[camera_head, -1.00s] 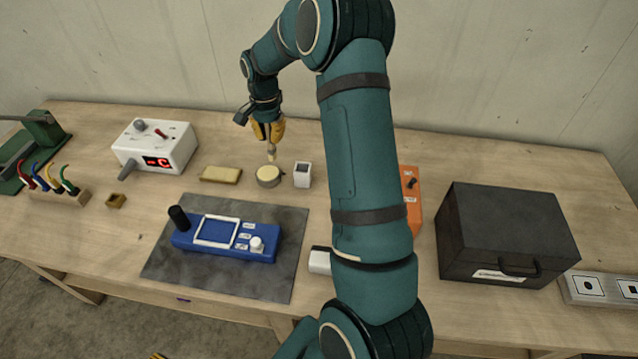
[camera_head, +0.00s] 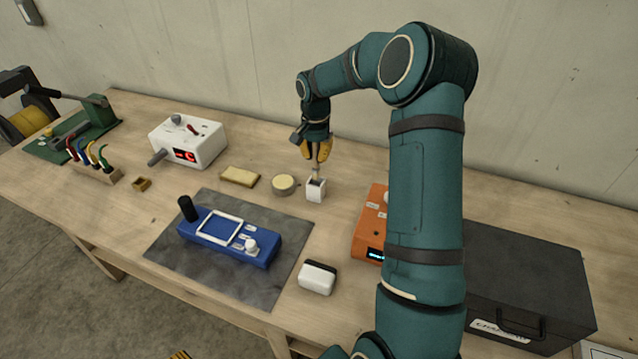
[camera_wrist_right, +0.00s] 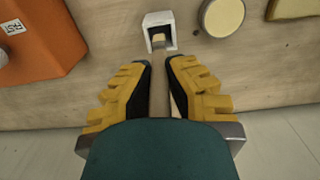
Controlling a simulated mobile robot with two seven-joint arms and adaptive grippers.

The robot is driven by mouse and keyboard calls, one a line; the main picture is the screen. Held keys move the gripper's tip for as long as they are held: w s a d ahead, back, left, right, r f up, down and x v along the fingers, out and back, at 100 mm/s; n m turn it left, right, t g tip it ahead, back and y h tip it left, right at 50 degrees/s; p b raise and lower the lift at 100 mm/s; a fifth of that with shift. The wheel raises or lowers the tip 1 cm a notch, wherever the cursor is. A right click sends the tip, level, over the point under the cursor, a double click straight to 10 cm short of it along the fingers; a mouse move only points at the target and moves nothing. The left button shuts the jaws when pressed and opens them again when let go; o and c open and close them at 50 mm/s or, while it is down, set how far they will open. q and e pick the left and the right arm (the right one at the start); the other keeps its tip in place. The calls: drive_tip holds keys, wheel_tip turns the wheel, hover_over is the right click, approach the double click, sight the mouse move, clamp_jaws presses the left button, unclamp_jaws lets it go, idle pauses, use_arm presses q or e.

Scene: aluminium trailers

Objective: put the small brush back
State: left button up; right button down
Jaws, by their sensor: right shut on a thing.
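My right gripper (camera_head: 317,152) points down near the middle of the bench, shut on the small brush (camera_head: 316,173). The brush hangs below the yellow fingers, its lower end at the mouth of a small white square holder (camera_head: 316,191). I cannot tell how far, if at all, it is inside. In the right wrist view the fingers (camera_wrist_right: 160,64) lie below the white holder (camera_wrist_right: 149,20), and a tan piece shows at its opening. My left gripper is out of view.
A round tin (camera_head: 284,185) and a yellow sponge-like block (camera_head: 239,177) stand left of the holder. An orange box (camera_head: 369,222) is to its right. A blue device (camera_head: 228,238) lies on a grey mat (camera_head: 180,257). A white-and-black block (camera_head: 317,278) sits in front.

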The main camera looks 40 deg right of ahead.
sight(316, 170)
drive_tip(key=shift+f, duration=3.6)
drive_tip(key=shift+f, duration=0.1)
drive_tip(key=shift+f, duration=0.15)
drive_tip(key=c, duration=1.1)
unclamp_jaws()
drive_tip(key=shift+c, duration=0.2)
wheel_tip(316, 170, up, 12)
drive_tip(key=shift+r, duration=0.25)
